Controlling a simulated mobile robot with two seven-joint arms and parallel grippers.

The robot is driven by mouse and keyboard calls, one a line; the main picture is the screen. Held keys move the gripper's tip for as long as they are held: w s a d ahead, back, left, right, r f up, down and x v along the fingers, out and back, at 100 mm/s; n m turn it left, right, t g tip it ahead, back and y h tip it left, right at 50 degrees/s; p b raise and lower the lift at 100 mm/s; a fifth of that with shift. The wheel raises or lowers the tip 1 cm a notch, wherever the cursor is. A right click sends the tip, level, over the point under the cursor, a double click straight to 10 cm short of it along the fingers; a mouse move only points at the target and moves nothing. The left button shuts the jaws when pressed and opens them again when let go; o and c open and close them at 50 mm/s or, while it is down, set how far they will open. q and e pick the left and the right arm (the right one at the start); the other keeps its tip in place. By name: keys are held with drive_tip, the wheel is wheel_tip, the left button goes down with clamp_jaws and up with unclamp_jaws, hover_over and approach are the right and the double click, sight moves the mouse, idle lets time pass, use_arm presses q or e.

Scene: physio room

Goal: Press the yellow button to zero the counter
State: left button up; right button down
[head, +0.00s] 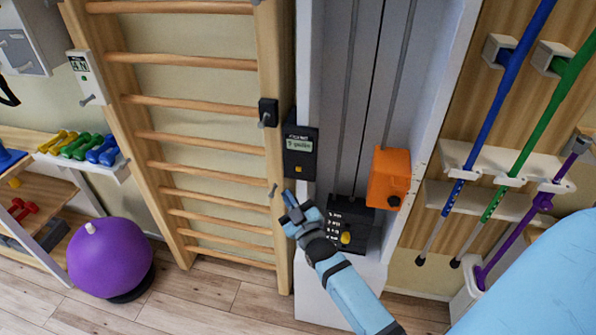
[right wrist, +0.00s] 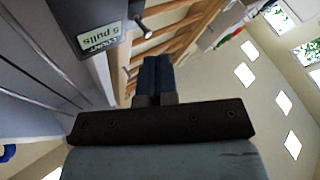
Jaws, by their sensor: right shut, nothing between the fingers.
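The counter (head: 299,145) is a dark box on the left edge of the grey machine frame, with a small lit display. Its yellow button (head: 298,169) sits below the display and shows uncovered. In the right wrist view the counter (right wrist: 100,28) is at the upper left, and its display reads "5 pulls"; I cannot make out the button there. My right gripper (head: 291,200) is shut and empty, its tips a little below the button in the head view. Its closed fingers (right wrist: 153,75) also show in the wrist view, apart from the counter. My left gripper is not in view.
Wooden wall bars (head: 190,137) stand left of the counter. An orange box (head: 389,178) and a black weight stack (head: 348,215) with a yellow knob (head: 346,238) are to the right. A purple ball (head: 110,256) lies on the floor at left.

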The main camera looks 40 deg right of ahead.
sight(299, 169)
drive_tip(key=shift+w+d+b, duration=0.45)
drive_tip(key=shift+w+d, duration=0.75)
drive_tip(key=shift+d, duration=0.2)
drive_tip(key=shift+w+d+b, duration=0.45)
drive_tip(key=shift+w+d, duration=0.75)
drive_tip(key=shift+d, duration=0.2)
drive_tip(key=shift+w+d, duration=0.3)
drive_tip(key=shift+w+d, duration=0.3)
drive_tip(key=shift+d, duration=0.05)
idle(0.7)
idle(0.4)
drive_tip(key=shift+s+a, duration=0.65)
